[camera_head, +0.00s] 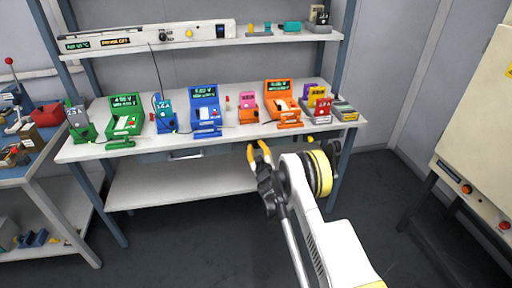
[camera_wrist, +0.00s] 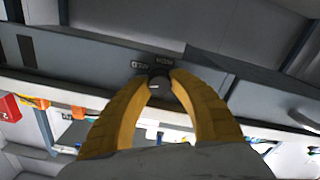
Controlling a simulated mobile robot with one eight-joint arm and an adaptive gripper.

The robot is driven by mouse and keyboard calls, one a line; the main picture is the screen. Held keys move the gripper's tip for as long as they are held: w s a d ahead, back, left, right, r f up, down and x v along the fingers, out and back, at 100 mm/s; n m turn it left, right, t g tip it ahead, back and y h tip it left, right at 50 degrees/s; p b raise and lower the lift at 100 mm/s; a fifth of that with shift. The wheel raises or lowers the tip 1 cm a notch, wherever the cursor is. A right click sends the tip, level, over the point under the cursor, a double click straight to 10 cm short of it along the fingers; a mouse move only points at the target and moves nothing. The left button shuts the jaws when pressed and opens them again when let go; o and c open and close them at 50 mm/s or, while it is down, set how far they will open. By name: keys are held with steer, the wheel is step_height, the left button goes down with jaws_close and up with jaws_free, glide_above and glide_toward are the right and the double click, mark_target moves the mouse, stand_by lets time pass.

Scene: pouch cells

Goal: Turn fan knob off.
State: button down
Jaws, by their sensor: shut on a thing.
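The fan knob (camera_wrist: 158,82) is a small dark round knob on a grey strip, with small pale lettering beside it that I cannot read surely. My gripper (camera_wrist: 160,76) has its two yellow fingers closed around it, one on each side, in the wrist view. A short pale mark shows on the knob's face. In the head view my gripper (camera_head: 258,147) is at the front edge of the workbench (camera_head: 225,141), right of the drawer handle, and the knob cannot be made out there.
Green, blue and orange devices (camera_head: 283,105) with coloured pouch cells stand along the bench top. A shelf (camera_head: 215,41) above carries a long white unit (camera_head: 150,36). A side table (camera_head: 30,150) is at left, a cream cabinet (camera_head: 480,120) at right. Dark floor lies open in front.

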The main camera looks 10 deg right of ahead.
steer(key=shift+n, duration=0.6)
steer(key=c, duration=1.1)
jaws_free()
steer(key=s, duration=0.7)
steer(key=shift+s, duration=0.25)
steer(key=shift+w, duration=0.1)
